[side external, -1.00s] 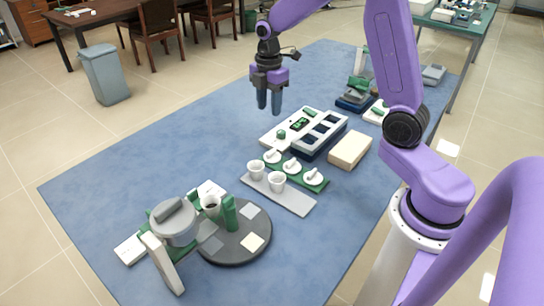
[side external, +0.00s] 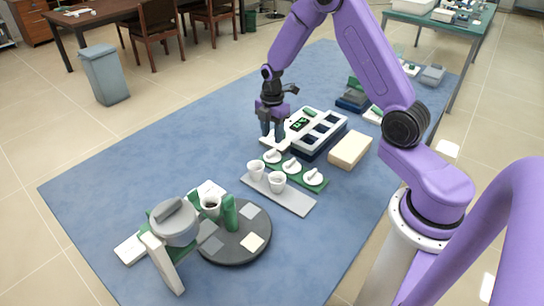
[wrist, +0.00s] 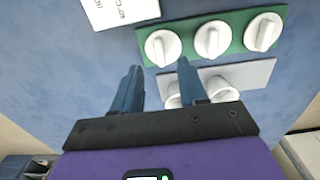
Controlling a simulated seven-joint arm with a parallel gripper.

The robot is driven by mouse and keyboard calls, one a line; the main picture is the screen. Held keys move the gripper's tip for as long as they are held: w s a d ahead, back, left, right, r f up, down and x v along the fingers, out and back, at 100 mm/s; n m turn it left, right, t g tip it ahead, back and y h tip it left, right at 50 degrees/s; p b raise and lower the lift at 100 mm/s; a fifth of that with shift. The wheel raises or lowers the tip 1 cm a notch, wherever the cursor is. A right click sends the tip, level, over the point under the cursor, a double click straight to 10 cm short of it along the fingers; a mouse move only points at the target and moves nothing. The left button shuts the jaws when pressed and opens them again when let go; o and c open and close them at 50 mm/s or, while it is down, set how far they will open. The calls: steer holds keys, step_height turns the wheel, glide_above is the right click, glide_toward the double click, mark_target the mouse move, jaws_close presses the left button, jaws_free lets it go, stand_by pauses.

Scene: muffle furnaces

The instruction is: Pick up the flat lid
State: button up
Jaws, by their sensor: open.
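Three round white lids, each with a raised grip bar, sit in a row on a green strip (side external: 302,173). In the side view they are the left lid (side external: 272,157), the middle lid (side external: 292,167) and the right lid (side external: 313,177). The wrist view shows the left (wrist: 162,47), middle (wrist: 212,39) and right (wrist: 263,31) lids. I cannot tell which is called flat. My gripper (side external: 272,138) is open and empty, pointing down above and just behind the left lid. In the wrist view its fingertips (wrist: 159,68) appear just below the left lid.
Two white cups (side external: 256,171) (side external: 277,183) stand on a grey plate (side external: 297,202) beside the strip. A white panel and dark-slotted rack (side external: 314,142) stand close behind. A cream block (side external: 349,150) lies right. A round dark turntable (side external: 232,255) is at the front. Blue mat is free at left.

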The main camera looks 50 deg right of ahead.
mark_target(271, 151)
steer(key=shift+a+f, duration=0.2)
steer(key=shift+f, duration=2.85)
jaws_close()
